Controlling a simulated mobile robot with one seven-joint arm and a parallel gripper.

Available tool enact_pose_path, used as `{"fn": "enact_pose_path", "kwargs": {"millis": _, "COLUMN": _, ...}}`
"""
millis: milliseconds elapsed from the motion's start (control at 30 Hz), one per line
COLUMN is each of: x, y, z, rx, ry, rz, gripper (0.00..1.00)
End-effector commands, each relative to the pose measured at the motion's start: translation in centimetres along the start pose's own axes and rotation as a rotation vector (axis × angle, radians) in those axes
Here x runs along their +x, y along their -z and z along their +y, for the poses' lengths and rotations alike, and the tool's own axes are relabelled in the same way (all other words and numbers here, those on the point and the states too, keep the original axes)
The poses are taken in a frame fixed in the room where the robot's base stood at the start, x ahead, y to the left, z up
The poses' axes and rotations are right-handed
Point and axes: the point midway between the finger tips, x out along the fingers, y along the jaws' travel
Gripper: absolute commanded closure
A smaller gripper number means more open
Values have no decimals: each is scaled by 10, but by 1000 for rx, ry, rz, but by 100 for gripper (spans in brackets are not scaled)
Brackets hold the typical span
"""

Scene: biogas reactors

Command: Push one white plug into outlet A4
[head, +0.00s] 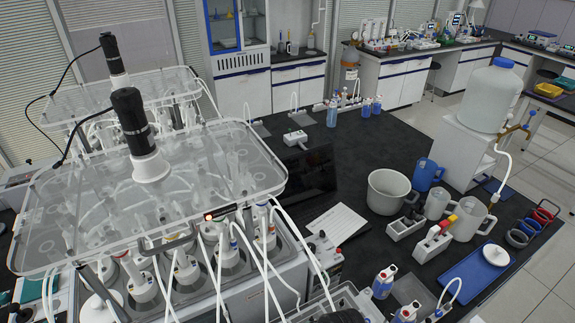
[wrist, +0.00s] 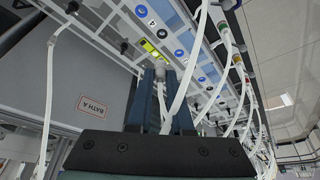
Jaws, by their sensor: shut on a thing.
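My gripper (wrist: 168,76) shows in the wrist view, its two blue-grey fingers reaching up toward the underside of a rail of outlets (wrist: 185,42). It is shut on a white plug (wrist: 162,98), only partly visible between the fingers, with white tubing running down. The fingertips look close to the rail; I cannot tell whether the plug touches an outlet. The rail has round blue and white marks and a yellow-green label (wrist: 153,52). Outlet A4 cannot be picked out by a readable label. My gripper is not clearly visible in the head view.
A sign reading BATH A (wrist: 92,106) is on the grey panel at left. Other white tubes (wrist: 46,85) hang close around my gripper. In the head view, a clear lid (head: 75,205) covers the reactor bath, and a grey pot (head: 388,190) stands on the black bench.

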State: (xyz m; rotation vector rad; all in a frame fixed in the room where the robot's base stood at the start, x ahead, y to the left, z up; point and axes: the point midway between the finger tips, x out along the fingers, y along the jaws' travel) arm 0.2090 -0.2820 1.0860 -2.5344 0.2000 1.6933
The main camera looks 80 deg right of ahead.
Motion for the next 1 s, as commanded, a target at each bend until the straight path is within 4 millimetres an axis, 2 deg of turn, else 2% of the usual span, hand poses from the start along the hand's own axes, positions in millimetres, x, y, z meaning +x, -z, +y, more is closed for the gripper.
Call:
{"fn": "enact_pose_path", "kwargs": {"millis": 733, "x": 44, "y": -18, "z": 0, "rx": 0, "ry": 1, "rz": 0, "gripper": 100}}
{"fn": "enact_pose_path", "kwargs": {"millis": 1000, "x": 47, "y": -19, "z": 0, "rx": 0, "ry": 0, "rz": 0, "gripper": 100}}
